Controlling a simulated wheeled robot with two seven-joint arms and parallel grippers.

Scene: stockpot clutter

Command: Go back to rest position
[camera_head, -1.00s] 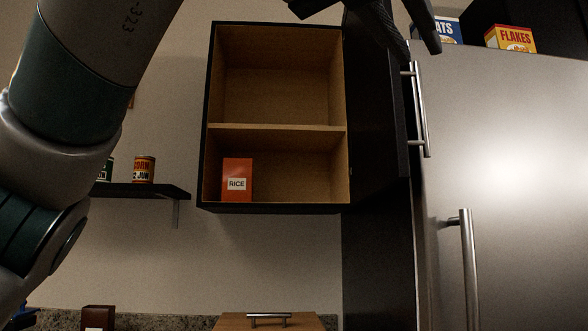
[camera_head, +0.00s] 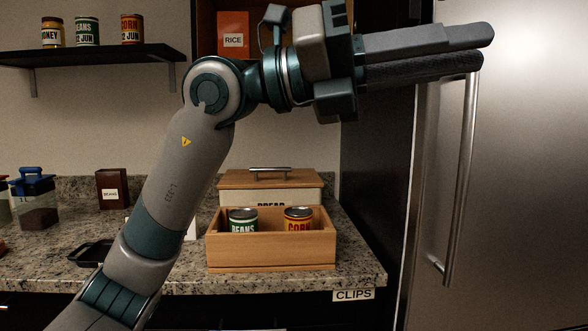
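My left arm comes in from the lower left and bends at the top middle. My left gripper (camera_head: 486,47) points right, in front of the dark cabinet side and the fridge. Its two long fingers are apart, seen nearly edge-on, with the ribbed pad of the lower one showing. I see nothing held between them. My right gripper is not in view.
A wooden box (camera_head: 270,255) with a beans can (camera_head: 243,221) and a corn can (camera_head: 298,218) stands on the granite counter (camera_head: 355,275), before a bread box (camera_head: 268,182). A rice box (camera_head: 233,38) sits behind my arm. The fridge (camera_head: 530,200) stands right.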

